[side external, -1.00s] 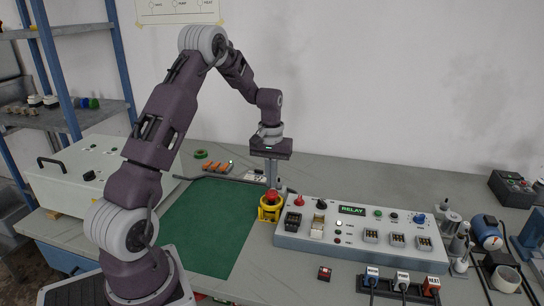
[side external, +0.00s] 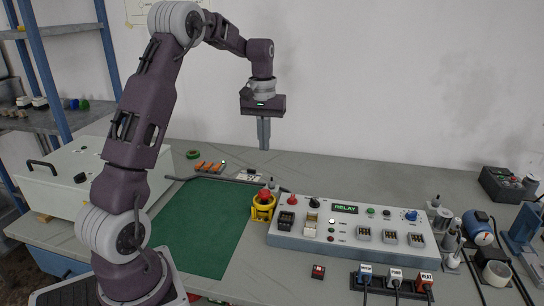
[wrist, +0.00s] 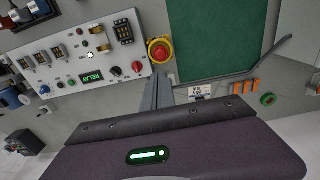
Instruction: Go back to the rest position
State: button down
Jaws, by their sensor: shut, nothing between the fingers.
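My gripper (side external: 264,148) hangs in the air with its fingers pointing down and pressed together. It is empty and above the back part of the bench, behind the red emergency button. In the wrist view the closed fingers (wrist: 157,80) show beside the button, with nothing between them. The relay panel (side external: 290,238) is a pale box with a RELAY display, switches, knobs and sockets, in front and to the right of my gripper. The red emergency button (side external: 264,195) sits in a yellow collar at the panel's left end. My gripper touches neither.
A green mat (side external: 200,235) lies left of the panel, with a dark bent bar (side external: 215,178) along its back edge. Several orange pieces (side external: 209,166) and a green ring (side external: 193,154) lie behind it. A white case (side external: 65,180) stands far left. Plugs stand before the panel. The air around my gripper is clear.

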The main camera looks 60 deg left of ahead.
jog(key=s+d+r+m+t, duration=0.2)
jog(key=s+d+r, duration=0.3)
jog(key=d, duration=0.4)
jog(key=s+d+r+m+t, duration=0.1)
jog(key=s+d+r+m, duration=0.2)
jog(key=s+d+r, duration=0.45)
jog(key=s+d+f+m+t, duration=0.2)
jog(key=s+d+f+m, duration=0.2)
jog(key=s+d, duration=0.5)
jog(key=s+f, duration=0.1)
jog(key=s, duration=0.2)
jog(key=shift+d, duration=0.15)
